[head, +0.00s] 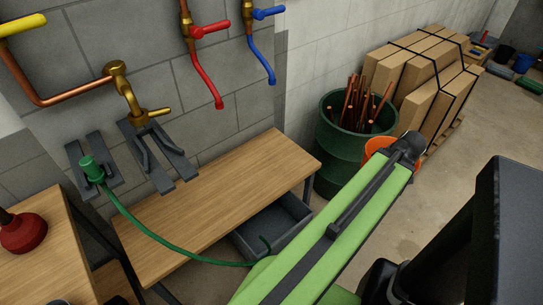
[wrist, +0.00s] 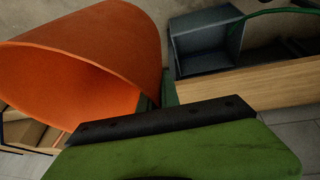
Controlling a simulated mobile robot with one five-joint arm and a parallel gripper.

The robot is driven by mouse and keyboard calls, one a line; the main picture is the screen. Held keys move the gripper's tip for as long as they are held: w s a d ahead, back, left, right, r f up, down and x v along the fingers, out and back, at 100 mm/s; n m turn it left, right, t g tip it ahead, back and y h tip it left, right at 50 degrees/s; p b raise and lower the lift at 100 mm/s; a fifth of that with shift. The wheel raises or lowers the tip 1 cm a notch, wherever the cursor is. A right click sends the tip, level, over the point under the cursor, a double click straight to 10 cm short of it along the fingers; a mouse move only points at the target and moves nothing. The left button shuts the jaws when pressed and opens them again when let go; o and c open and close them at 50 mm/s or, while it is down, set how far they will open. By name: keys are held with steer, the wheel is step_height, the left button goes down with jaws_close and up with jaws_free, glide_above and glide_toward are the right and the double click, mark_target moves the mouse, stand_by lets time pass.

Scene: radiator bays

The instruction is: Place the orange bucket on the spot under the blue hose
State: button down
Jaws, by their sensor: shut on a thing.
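The orange bucket (head: 376,147) shows in the head view at the far end of my arm, partly hidden behind it, in front of the dark green barrel. In the wrist view the orange bucket (wrist: 125,45) is large at the upper left, tilted on its side in that picture, with its open mouth toward the lower left. My gripper (head: 407,150) is shut on the bucket; its fingertips are mostly hidden. The blue hose (head: 262,58) hangs from a blue-handled tap on the wall. Below it the wooden bench top (head: 270,150) is bare at its right end.
A red hose (head: 206,80) hangs left of the blue one. A green hose (head: 150,236) runs across the bench front toward a grey bin (head: 270,228) underneath. A green barrel of copper pipes (head: 345,150) and strapped boxes (head: 425,75) stand right of the bench.

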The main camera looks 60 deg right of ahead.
steer(key=w+a+r+n+t+y+p, duration=0.15)
steer(key=w+n, duration=0.45)
steer(key=w, duration=0.8)
steer(key=w+a+r+n+g+y+p, duration=0.1)
steer(key=w+a+r+n+y+p, duration=0.3)
steer(key=w, duration=0.9)
steer(key=w+d+f+n+h+b, duration=0.1)
steer(key=w+d+f+h+b, duration=0.1)
steer(key=w+f+b, duration=0.9)
steer(key=shift+w+d+f+b, duration=0.25)
steer(key=shift+w+f+b, duration=0.05)
steer(key=shift+f+b, duration=0.6)
steer(key=c, duration=1.6)
jaws_free()
steer(key=shift+r+t, duration=0.1)
steer(key=shift+t, duration=0.15)
